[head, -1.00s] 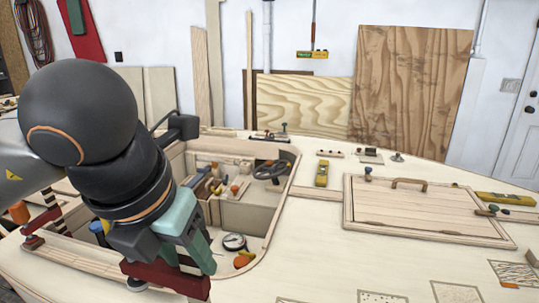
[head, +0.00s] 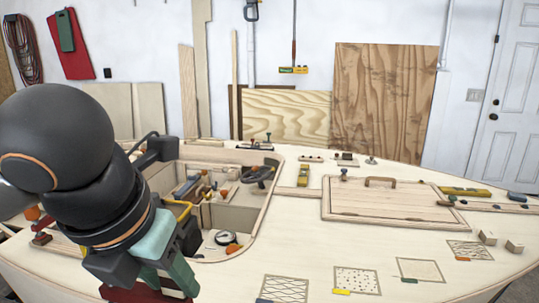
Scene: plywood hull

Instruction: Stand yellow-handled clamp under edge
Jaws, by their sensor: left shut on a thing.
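My left gripper (head: 176,278) is at the lower left, pointing down over the front of the pale plywood hull deck (head: 225,285). Its green fingers are shut on a dark red bar, seemingly part of the clamp (head: 135,295). The bar's lower part is cut off by the picture's bottom edge. No yellow handle shows clearly on it. A second red clamp (head: 41,239) with an orange handle (head: 32,213) stands at the deck's left edge, partly hidden by my arm. My right gripper is not in view.
Behind the gripper is a recessed cockpit with a steering wheel (head: 259,174) and a round gauge (head: 225,238). A hatch lid (head: 390,205) with a handle lies right of it. Patterned patches (head: 357,280) lie along the front deck. The deck between cockpit and patches is clear.

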